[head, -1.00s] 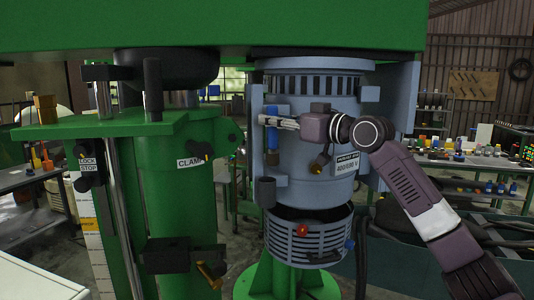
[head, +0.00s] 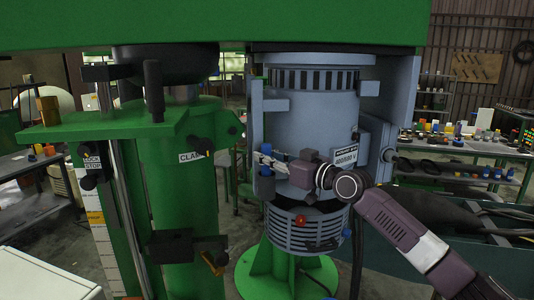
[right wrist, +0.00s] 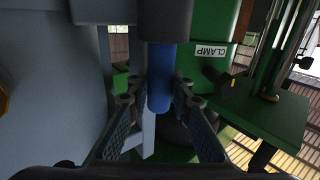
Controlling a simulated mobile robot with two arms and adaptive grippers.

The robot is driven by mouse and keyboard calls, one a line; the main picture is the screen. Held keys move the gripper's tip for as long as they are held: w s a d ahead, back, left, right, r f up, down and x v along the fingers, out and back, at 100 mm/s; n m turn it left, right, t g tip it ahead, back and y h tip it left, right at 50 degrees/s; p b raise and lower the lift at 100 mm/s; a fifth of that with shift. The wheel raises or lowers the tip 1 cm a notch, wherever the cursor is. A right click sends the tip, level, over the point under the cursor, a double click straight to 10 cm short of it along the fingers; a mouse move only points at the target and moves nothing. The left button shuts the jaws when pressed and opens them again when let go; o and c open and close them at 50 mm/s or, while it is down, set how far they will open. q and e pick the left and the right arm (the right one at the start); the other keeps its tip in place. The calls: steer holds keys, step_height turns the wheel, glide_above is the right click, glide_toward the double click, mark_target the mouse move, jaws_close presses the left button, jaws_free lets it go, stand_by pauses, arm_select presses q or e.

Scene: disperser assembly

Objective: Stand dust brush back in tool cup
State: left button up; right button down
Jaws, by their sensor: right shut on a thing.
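The dust brush has a blue handle (head: 265,148), upright at the left side of the grey-blue machine. My right gripper (head: 266,162) reaches in from the right and is shut on this handle. In the right wrist view, the blue handle (right wrist: 161,82) stands between the two fingers (right wrist: 158,100). The dark grey tool cup (head: 264,188) is directly below the gripper on the machine's side. In the right wrist view, the handle meets the dark cup (right wrist: 165,22) at its rim. The brush's lower end is hidden, apparently inside the cup. My left gripper is not in view.
The grey-blue machine body (head: 315,120) stands close behind the gripper, with a vented base (head: 290,230) below. A green column (head: 185,205) with a CLAMP label stands to the left. A bench with many small parts (head: 465,155) is at the right.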

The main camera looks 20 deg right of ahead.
steer(key=c, duration=1.7)
jaws_free()
steer(key=shift+w, duration=0.1)
steer(key=shift+c, duration=0.2)
steer(key=shift+f, duration=0.1)
steer(key=shift+s+d+f, duration=0.15)
steer(key=shift+s+f, duration=0.05)
steer(key=shift+f, duration=0.05)
steer(key=b+v, duration=0.5)
steer(key=v, duration=0.2)
steer(key=shift+s+r, duration=0.2)
steer(key=shift+r, duration=0.15)
steer(key=shift+d, duration=0.1)
